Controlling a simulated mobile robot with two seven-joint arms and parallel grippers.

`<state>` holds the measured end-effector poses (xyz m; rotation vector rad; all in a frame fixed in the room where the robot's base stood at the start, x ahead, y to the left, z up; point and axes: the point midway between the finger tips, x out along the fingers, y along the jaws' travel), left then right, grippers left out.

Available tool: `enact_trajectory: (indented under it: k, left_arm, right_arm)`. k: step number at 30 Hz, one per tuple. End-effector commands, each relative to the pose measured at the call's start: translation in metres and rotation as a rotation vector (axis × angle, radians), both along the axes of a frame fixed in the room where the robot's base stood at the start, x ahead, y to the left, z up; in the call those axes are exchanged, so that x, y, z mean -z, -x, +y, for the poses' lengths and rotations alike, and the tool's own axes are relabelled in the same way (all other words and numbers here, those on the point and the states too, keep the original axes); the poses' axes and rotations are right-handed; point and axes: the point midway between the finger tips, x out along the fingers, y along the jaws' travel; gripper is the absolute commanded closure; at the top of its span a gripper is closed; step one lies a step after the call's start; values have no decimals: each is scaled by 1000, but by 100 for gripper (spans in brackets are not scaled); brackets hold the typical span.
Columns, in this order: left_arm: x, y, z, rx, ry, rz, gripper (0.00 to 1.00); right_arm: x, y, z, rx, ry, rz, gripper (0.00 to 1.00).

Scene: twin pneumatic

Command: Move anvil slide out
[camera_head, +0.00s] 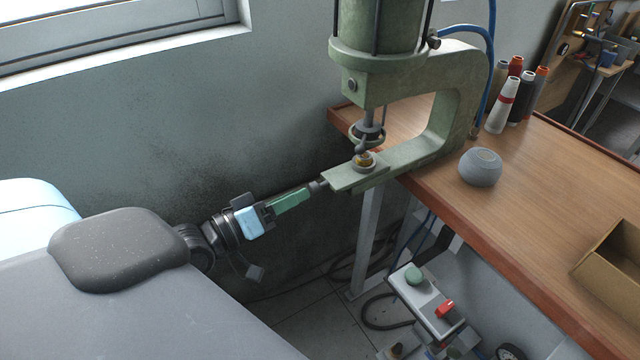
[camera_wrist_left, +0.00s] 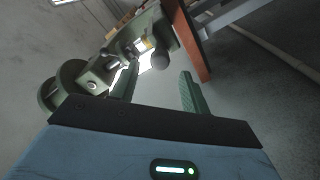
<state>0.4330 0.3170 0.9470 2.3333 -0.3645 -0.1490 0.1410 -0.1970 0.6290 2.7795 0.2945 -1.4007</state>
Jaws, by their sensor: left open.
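The green pneumatic press (camera_head: 400,75) stands at the table's corner. The anvil slide's dark knob (camera_head: 318,184) sticks out at the front end of that arm; how far the slide is in or out I cannot tell. My left gripper (camera_head: 308,192) is open, its green fingers pointing at the knob. In the left wrist view the round grey knob (camera_wrist_left: 160,60) lies between or just beyond the fingertips (camera_wrist_left: 158,72); contact is not clear. My right gripper is not in view.
The wooden table (camera_head: 540,190) holds a grey round device (camera_head: 481,167), several thread spools (camera_head: 503,105) and a cardboard box (camera_head: 612,262). A control unit (camera_head: 428,300) with a green button and red switch sits low beside the table. A wall is behind my left arm.

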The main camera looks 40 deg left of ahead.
Motion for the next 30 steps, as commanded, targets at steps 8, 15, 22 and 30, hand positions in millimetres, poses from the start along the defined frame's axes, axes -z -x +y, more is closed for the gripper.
enact_trajectory:
  k: [8,15,22,30]
  left_arm:
    - [-3,-34,-11,0,2,-5,54]
    - [-2,-57,-18,0,-1,-3,54]
    - [-1,-64,-21,2,-2,-1,54]
    - [0,-64,-21,2,-2,0,60]
  right_arm:
    - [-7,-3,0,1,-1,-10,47]
    - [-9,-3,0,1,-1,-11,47]
    - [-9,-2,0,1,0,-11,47]
    - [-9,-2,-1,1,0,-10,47]
